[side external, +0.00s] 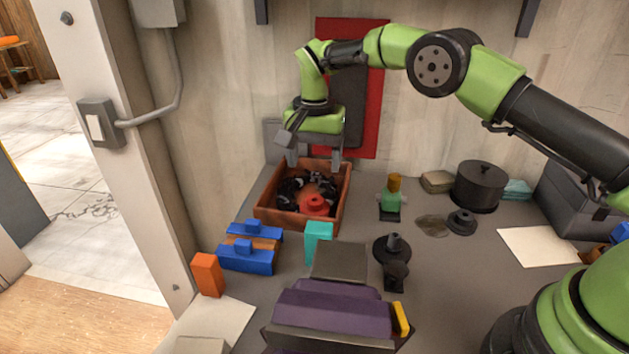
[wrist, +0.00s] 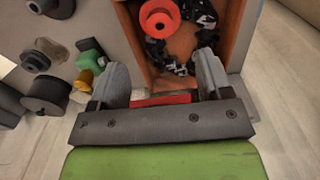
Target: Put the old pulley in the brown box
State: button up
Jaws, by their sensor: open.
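The brown box (side external: 290,221) is an open-topped orange-brown box near the wall. It also shows in the wrist view (wrist: 229,22). A red, flanged, pulley-like piece (side external: 315,206) sits inside it among dark chain-like parts, and it shows at the top of the wrist view (wrist: 160,17). Dark pulley-like pieces stand outside the box, one flanged piece (side external: 461,221) near the pot and a larger one (side external: 392,249) in front. I cannot tell which is the old pulley. My gripper (side external: 314,162) is open above the box's far side, its fingers apart with nothing between them (wrist: 160,70).
A green bottle (side external: 390,203) and a lidded dark pot (side external: 480,186) stand right of the box. A purple-filled container (side external: 330,310) is nearest. The wall is close behind my gripper.

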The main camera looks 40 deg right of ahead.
jog(key=s+r+n, duration=0.1)
jog(key=s+r, duration=0.3)
jog(key=r, duration=0.4)
jog(key=s+d+r+n+t+y, duration=0.1)
jog(key=s+r, duration=0.4)
jog(key=s, duration=0.8)
jog(key=s+d+r+n+t+y, duration=0.1)
jog(key=s+r+t, duration=0.4)
jog(key=s, duration=0.8)
jog(key=shift+d+r+n+t, duration=0.35)
jog(key=shift+d+n+t, duration=0.2)
jog(key=shift+n, duration=0.75)
